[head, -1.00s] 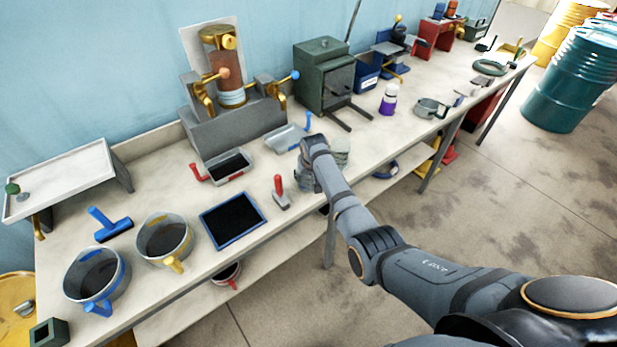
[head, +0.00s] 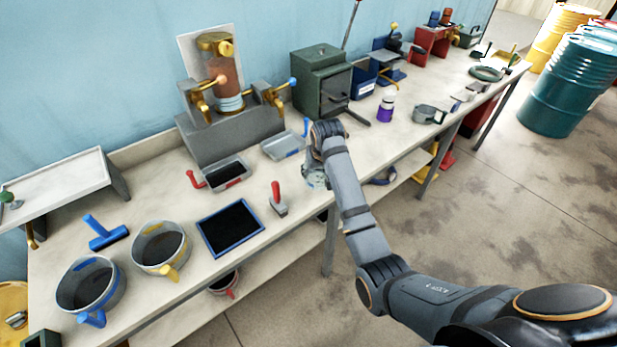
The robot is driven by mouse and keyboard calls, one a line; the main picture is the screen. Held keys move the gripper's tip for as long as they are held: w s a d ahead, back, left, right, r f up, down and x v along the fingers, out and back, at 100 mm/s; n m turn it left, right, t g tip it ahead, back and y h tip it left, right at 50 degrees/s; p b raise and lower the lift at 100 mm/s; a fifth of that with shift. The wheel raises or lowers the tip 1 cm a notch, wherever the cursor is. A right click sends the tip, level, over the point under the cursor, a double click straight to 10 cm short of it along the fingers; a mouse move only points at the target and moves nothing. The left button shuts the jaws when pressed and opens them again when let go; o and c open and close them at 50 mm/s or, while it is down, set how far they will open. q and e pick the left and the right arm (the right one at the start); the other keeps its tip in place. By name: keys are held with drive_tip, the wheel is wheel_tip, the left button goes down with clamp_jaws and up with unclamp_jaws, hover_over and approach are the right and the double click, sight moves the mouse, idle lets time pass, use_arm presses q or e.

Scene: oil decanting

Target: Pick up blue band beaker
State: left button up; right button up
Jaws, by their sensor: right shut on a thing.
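My right gripper (head: 316,180) is at the front edge of the bench, right of the red-handled tool. It points down, and its wrist hides much of it. It is shut on a pale, glassy beaker (head: 314,178), which is mostly covered by the gripper. I cannot make out its band clearly, nor whether its base touches the bench. My left gripper is not in view.
A jug with a blue band and handle (head: 91,283) and a yellow-handled jug (head: 160,247) stand at the left front. A blue-framed dark tray (head: 230,227), a red-handled tool (head: 277,201) and a grey tray (head: 283,145) are nearby. A purple-white bottle (head: 386,107) stands further right.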

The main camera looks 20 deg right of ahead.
drive_tip(key=s+d+r+b, duration=0.1)
drive_tip(key=s+d+r, duration=0.2)
drive_tip(key=s, duration=0.5)
drive_tip(key=shift+r, duration=0.3)
